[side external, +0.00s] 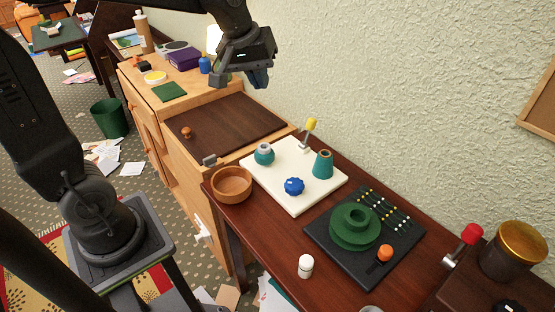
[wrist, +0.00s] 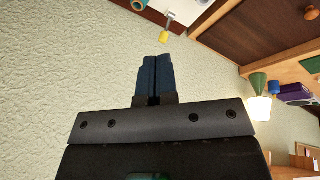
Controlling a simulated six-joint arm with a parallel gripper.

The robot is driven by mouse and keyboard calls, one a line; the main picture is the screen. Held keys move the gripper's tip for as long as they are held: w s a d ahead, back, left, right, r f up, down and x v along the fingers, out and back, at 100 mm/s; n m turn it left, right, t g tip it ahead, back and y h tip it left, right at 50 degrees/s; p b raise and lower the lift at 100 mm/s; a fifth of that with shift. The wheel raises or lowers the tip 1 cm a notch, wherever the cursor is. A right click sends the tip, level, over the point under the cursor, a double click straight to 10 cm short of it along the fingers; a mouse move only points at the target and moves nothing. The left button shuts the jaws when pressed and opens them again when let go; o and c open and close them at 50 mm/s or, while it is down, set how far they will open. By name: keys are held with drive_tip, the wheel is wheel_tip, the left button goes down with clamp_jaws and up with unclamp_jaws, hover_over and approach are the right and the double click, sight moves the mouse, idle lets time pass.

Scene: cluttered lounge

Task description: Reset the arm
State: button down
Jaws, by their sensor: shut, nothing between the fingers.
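My gripper (side external: 259,78) hangs high in the side external view, above the wooden cabinet and close to the textured wall. In the wrist view its two dark blue fingers (wrist: 154,78) are pressed together with nothing between them. It touches no object. My arm reaches in from the upper left of the side external view.
Below is a dark red table (side external: 285,238) with a white board (side external: 268,188) holding several knobs, a wooden bowl (side external: 232,184), and a black panel (side external: 338,255) with a green stepped disc (side external: 354,228). The cabinet's brown top (side external: 235,122) is mostly clear. The wall (side external: 400,80) is close behind.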

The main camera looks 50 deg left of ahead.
drive_tip(key=s+d+m, duration=0.2)
drive_tip(key=s+m, duration=0.1)
drive_tip(key=s, duration=0.5)
drive_tip(key=s+d+f+m+t, duration=0.1)
drive_tip(key=s+m, duration=0.3)
drive_tip(key=s, duration=0.4)
drive_tip(key=shift+s+d+f+m, duration=0.2)
drive_tip(key=shift+s+d+m, duration=0.15)
drive_tip(key=shift+d, duration=0.35)
